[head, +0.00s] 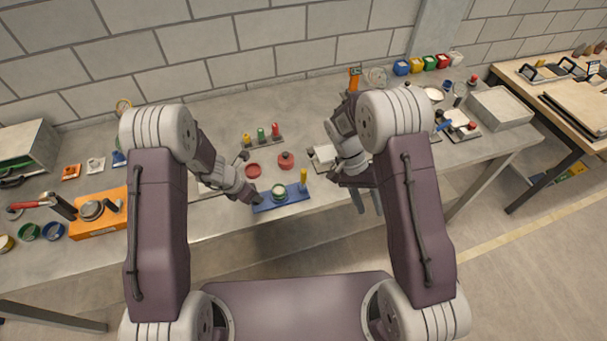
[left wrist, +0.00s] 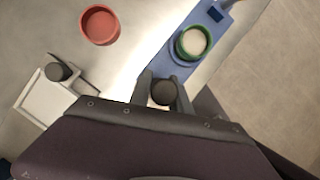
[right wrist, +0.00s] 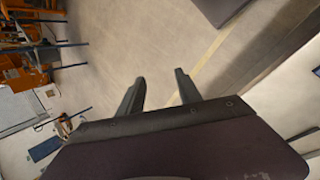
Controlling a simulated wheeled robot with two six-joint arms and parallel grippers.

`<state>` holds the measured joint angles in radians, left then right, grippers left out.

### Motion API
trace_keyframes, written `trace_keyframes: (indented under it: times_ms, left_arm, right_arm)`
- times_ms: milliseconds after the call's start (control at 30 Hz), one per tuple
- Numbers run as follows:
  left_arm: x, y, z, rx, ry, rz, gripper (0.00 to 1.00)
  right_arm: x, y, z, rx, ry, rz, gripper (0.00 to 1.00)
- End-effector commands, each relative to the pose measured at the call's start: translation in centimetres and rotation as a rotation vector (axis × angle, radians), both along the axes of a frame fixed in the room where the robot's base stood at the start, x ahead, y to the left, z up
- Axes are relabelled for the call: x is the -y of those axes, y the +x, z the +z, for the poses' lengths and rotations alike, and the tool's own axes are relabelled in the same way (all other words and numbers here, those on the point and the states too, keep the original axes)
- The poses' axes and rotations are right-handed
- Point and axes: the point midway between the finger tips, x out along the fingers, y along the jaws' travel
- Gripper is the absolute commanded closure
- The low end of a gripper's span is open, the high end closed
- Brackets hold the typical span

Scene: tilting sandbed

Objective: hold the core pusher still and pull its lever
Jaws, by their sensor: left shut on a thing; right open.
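The core pusher appears to be the blue base (head: 268,203) near the table's front edge, with a green ring around a pale core on it. A yellow upright (head: 303,177), apparently its lever, stands at its right end. In the left wrist view the blue base (left wrist: 172,67) runs up to the right. My left gripper (head: 254,197) is shut on a dark round knob (left wrist: 163,93) at the base's left end. My right gripper (head: 367,203) is open and empty, right of the pusher, past the table's front edge. The right wrist view shows its spread fingers (right wrist: 160,90) over floor.
A red dish (head: 252,170) and a red lidded piece (head: 286,160) lie behind the pusher. A rack of coloured pegs (head: 262,138) stands further back. An orange box (head: 98,213) is at the left. Open floor lies in front of the table.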

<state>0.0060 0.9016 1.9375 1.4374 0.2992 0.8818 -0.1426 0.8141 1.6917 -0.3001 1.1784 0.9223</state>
Motion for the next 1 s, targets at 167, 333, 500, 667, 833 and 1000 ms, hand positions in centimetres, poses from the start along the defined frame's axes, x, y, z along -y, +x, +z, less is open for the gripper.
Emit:
trace_keyframes:
  times_ms: [167, 333, 500, 667, 833, 1000]
  left_arm:
    - [0.0, 0.0, 0.1, 0.001, 0.0, 0.0, 1.0]
    - [0.0, 0.0, 0.0, 0.001, 0.0, 0.0, 1.0]
    - [0.0, 0.1, 0.1, 0.001, 0.0, 0.001, 1.0]
    - [0.0, 0.1, 0.1, 0.001, 0.0, 0.0, 1.0]
    - [0.0, 0.0, 0.1, 0.001, 0.0, 0.0, 1.0]
    - [0.0, 0.1, 0.1, 0.001, 0.0, 0.0, 1.0]
  right_arm:
    - [-8.0, 6.4, 2.1, 0.3, 0.279, -0.554, 0.59]
    - [-11.4, 12.0, 5.7, 0.446, 0.451, -0.897, 0.59]
    - [-12.3, 13.9, 7.2, 0.484, 0.509, -1.01, 0.59]
    - [-12.6, 13.9, 6.5, 0.48, 0.51, -1.012, 0.59]
    - [-14.0, 14.0, 3.2, 0.476, 0.507, -1.008, 0.59]
    - [-15.6, 14.3, -0.6, 0.475, 0.507, -1.008, 0.59]
